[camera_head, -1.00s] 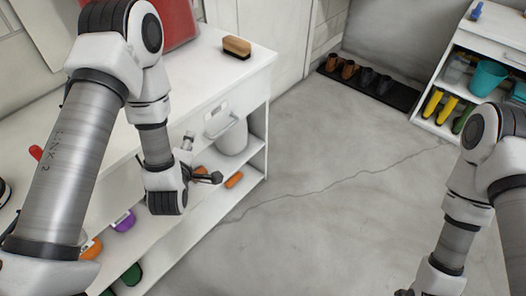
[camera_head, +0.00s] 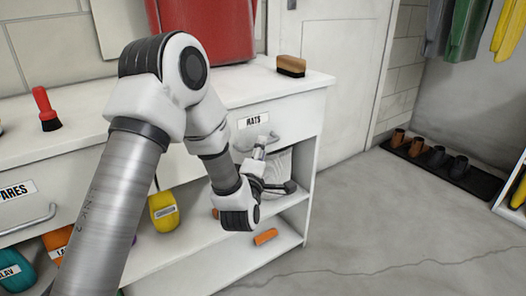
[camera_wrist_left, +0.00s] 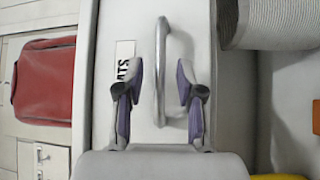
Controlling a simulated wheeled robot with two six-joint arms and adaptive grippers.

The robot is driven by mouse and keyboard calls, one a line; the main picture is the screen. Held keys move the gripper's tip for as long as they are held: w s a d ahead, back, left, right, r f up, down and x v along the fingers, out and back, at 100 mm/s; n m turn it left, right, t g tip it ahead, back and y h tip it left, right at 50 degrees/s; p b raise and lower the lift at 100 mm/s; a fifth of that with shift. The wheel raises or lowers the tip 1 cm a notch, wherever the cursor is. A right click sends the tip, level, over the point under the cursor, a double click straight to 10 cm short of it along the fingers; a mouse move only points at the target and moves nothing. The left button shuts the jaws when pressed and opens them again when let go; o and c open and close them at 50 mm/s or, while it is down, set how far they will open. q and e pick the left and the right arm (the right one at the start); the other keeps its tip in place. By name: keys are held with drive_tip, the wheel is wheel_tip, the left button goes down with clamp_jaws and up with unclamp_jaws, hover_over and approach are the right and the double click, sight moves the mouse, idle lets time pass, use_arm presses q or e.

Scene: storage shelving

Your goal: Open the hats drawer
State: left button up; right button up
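The hats drawer (camera_head: 300,115) is white, with a HATS label (camera_head: 253,121) and a curved metal bar handle (camera_head: 290,138). It looks shut, flush with the cabinet front. In the head view my left gripper (camera_head: 277,164) is in front of it, close to the handle, with its fingers spread. In the left wrist view the handle (camera_wrist_left: 162,60) runs upright between the two open fingers of my left gripper (camera_wrist_left: 157,85). Neither finger visibly presses on it. The label (camera_wrist_left: 124,62) is partly covered by one finger. My right gripper is out of view.
A brown brush (camera_head: 291,66), a red case (camera_head: 205,30) and a red-handled brush (camera_head: 45,108) stand on the cabinet top. Open shelves below hold a yellow item (camera_head: 163,211) and an orange item (camera_head: 265,236). Shoes (camera_head: 438,157) stand on a dark mat.

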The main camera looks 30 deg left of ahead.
use_arm(q)
drive_tip(key=shift+x, duration=1.45)
clamp_jaws()
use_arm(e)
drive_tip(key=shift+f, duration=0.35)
use_arm(q)
drive_tip(key=shift+s+d+f, duration=0.1)
